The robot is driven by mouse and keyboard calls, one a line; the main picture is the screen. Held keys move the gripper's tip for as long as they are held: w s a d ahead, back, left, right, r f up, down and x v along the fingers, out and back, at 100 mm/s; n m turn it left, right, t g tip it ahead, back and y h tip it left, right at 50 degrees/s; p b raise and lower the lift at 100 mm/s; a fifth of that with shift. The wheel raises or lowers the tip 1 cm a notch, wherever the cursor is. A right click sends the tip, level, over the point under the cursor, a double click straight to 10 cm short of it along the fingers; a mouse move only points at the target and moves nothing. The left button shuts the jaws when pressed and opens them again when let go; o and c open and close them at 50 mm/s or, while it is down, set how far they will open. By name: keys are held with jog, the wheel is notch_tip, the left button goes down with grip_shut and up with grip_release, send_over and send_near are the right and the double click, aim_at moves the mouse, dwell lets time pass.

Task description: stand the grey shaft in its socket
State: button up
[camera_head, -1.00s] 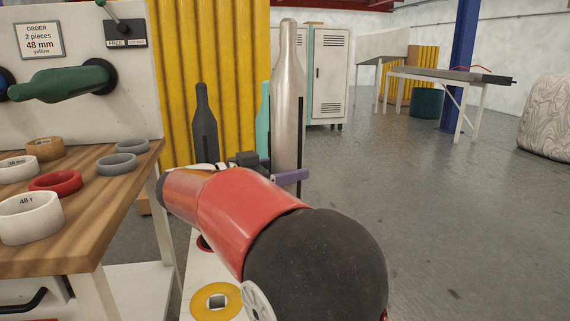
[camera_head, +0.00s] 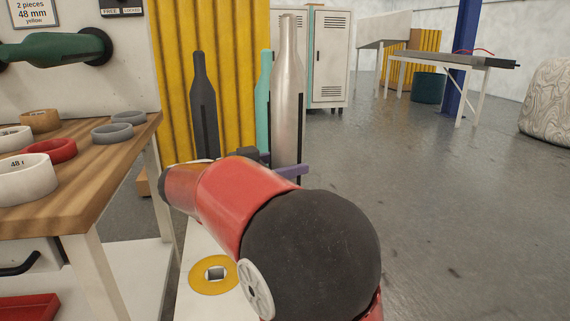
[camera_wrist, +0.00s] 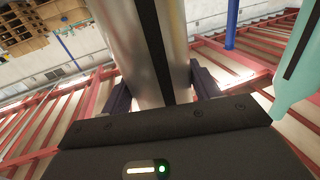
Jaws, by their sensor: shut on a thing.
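The grey shaft (camera_head: 288,85) is a tall, shiny metal bottle shape with a narrow neck and a dark slot along its side. It stands upright in my gripper (camera_head: 290,170), whose purple fingers are shut on its lower part. In the wrist view the grey shaft (camera_wrist: 122,40) rises between the two fingers of my gripper (camera_wrist: 160,88). The shaft's lower end is hidden behind my arm in the head view. A yellow ring (camera_head: 200,284) with a square hole lies on the white base in front. I cannot tell whether it is the grey shaft's socket.
A dark shaft (camera_head: 203,95) and a teal shaft (camera_head: 264,95) stand close to the left of the grey one. The teal shaft also shows in the wrist view (camera_wrist: 300,70). A wooden table (camera_head: 95,180) with tape rolls is at left.

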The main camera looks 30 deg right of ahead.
jog(key=shift+f+b, duration=2)
jog(key=shift+f, duration=0.45)
jog(key=shift+f, duration=0.5)
jog(key=o, duration=1.4)
jog(key=shift+o, duration=0.3)
jog(key=shift+f, duration=0.25)
jog(key=a, duration=0.8)
jog(key=shift+r, duration=0.1)
